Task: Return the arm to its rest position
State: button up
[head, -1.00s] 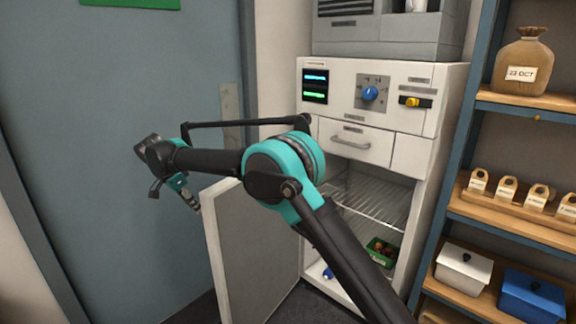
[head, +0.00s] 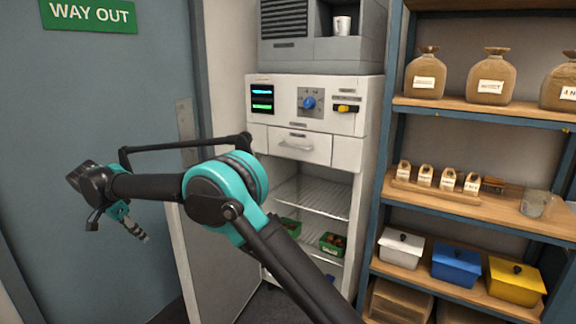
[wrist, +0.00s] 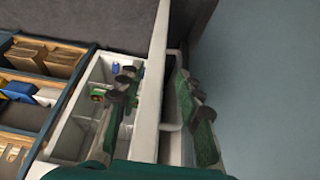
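My gripper (head: 132,226) is at the end of my teal and black arm, at the left of the head view, in front of the grey-blue door. In the wrist view its two green-padded fingers (wrist: 158,100) are spread apart, with nothing gripped between them. The open cabinet door (wrist: 148,75) and its handle (wrist: 172,90) appear between the fingers in that view, beyond them; the exact gap is hard to tell. My arm is bent and stretched to the left, across the front of the white cabinet (head: 345,150).
The cabinet's lower compartment is open, with green trays (head: 332,243) of chestnuts inside. A shelf unit (head: 480,114) with sacks, small bags and lidded boxes (head: 456,263) stands right. A WAY OUT sign (head: 88,14) hangs on the grey-blue door (head: 120,110).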

jog(key=w+d+r+n+g, duration=0.1)
jog(key=w+d, duration=0.3)
jog(key=d, duration=0.5)
jog(key=w+d+r, duration=0.1)
jog(key=w+d, duration=0.2)
jog(key=d, duration=0.7)
jog(key=d+f+n+y, duration=0.1)
jog(key=d+n, duration=0.1)
jog(key=d, duration=1.8)
jog(key=s+d+f+n+y, duration=0.1)
jog(key=s+d+f, duration=0.1)
jog(key=s+d, duration=0.5)
jog(key=s+d+f+n, duration=0.1)
jog(key=s+d+f, duration=0.1)
jog(key=d, duration=0.9)
jog(key=s+d+f, duration=0.4)
jog(key=s+d, duration=0.1)
jog(key=s, duration=0.2)
jog(key=s+d+f+n+t, duration=0.1)
jog(key=s+d+f, duration=0.3)
jog(key=s, duration=0.4)
jog(key=shift+s+d+f, duration=0.15)
jog(key=shift+s+d, duration=0.05)
jog(key=shift+d, duration=0.6)
